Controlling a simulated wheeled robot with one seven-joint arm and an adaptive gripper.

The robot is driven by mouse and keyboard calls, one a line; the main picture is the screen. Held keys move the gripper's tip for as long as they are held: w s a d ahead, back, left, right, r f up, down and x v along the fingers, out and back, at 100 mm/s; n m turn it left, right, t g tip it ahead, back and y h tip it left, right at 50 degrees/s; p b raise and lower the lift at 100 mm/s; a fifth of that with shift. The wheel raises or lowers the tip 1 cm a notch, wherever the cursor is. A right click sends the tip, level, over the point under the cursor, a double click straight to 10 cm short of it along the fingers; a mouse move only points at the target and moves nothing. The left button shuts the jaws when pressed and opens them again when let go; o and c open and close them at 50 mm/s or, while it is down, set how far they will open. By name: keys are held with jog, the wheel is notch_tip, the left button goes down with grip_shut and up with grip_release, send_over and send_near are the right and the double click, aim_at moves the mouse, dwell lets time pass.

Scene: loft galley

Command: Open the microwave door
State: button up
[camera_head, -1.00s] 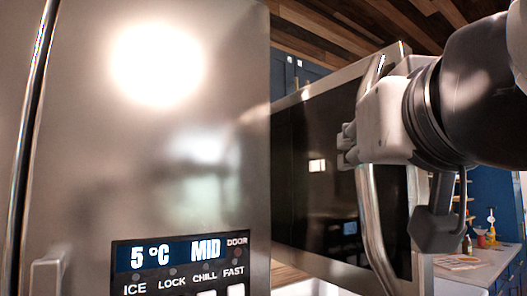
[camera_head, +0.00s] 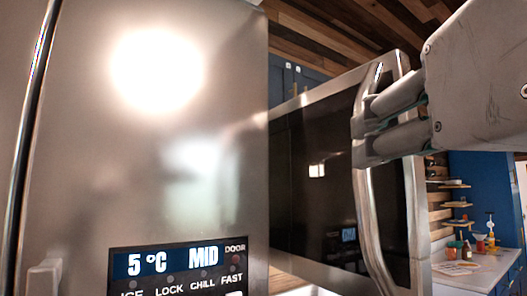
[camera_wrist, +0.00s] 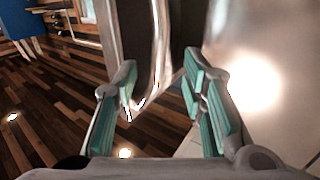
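The microwave (camera_head: 318,190) stands right of the steel fridge, with a dark glass front in a steel frame. Its long curved steel handle (camera_head: 370,225) runs up and down the right side of the front. My gripper (camera_head: 368,140) reaches in from the right and covers the handle's upper part. In the wrist view my gripper (camera_wrist: 158,95) has its two teal-padded fingers spread apart. The shiny handle (camera_wrist: 160,45) shows in the gap between them, apart from the pads. Whether the fingertips reach around it is unclear. I cannot tell whether the door is ajar.
The steel fridge (camera_head: 190,150) with its lit display fills the left of the head view, close beside the microwave. A counter (camera_head: 475,272) with bottles and small items lies at the far right. Wooden floor (camera_wrist: 55,115) shows below.

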jog(key=shift+s+a, duration=0.1)
jog(key=shift+s, duration=1.35)
jog(key=w+d+f+g+y, duration=0.1)
jog(key=w+d+f+g, duration=0.2)
jog(key=f, duration=0.5)
jog(key=w+d+f+g, duration=0.25)
jog(key=w+f, duration=0.25)
jog(key=f, duration=0.4)
notch_tip(320, 180, down, 17)
jog(key=s+n+g, duration=0.1)
jog(key=g, duration=0.6)
jog(key=shift+s+d, duration=0.3)
jog(key=shift+d, duration=0.15)
jog(key=shift+w+d, duration=0.1)
